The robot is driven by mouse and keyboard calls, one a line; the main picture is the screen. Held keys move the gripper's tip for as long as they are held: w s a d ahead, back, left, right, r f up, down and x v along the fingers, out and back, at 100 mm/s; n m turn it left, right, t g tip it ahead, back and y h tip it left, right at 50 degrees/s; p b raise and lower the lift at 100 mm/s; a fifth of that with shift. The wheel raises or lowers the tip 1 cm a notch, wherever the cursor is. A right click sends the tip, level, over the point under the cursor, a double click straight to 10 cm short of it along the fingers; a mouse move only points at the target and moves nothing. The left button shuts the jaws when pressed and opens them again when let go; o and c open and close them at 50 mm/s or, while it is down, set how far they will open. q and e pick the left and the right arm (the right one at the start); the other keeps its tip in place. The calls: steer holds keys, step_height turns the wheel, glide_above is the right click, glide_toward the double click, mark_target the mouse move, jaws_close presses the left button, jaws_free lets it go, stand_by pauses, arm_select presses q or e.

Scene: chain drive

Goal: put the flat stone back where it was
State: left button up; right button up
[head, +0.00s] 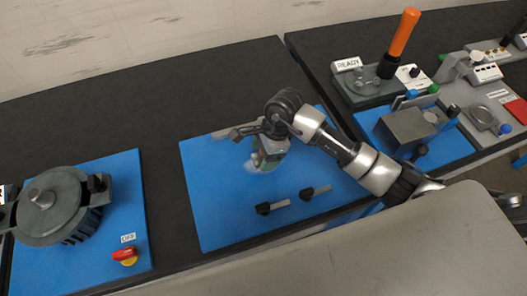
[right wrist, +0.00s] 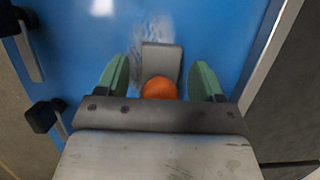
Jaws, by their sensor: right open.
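My right gripper (head: 262,160) is over the middle blue mat (head: 215,215). In the right wrist view its two green fingers (right wrist: 160,78) stand apart, so it is open. A flat grey piece (right wrist: 162,58) shows between and just beyond the fingers, with a round orange thing (right wrist: 160,89) at its near end. I cannot tell whether the grey piece is the flat stone, nor whether it touches the mat. A pale smear (head: 250,166) lies on the mat beside the fingers. My left gripper is not in view.
Two black-handled tools (head: 265,208) (head: 308,194) lie on the mat's near side. A round grey machine (head: 52,205) and a red stop button (head: 125,255) are at left. A READY station with an orange lever (head: 403,33) and a grey block (head: 405,128) stand at right.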

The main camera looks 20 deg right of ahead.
steer(key=shift+r, duration=0.3)
steer(key=b+v, duration=0.2)
steer(key=v, duration=0.9)
steer(key=shift+d+r, duration=0.2)
steer(key=shift+r, duration=0.15)
steer(key=shift+a, duration=0.1)
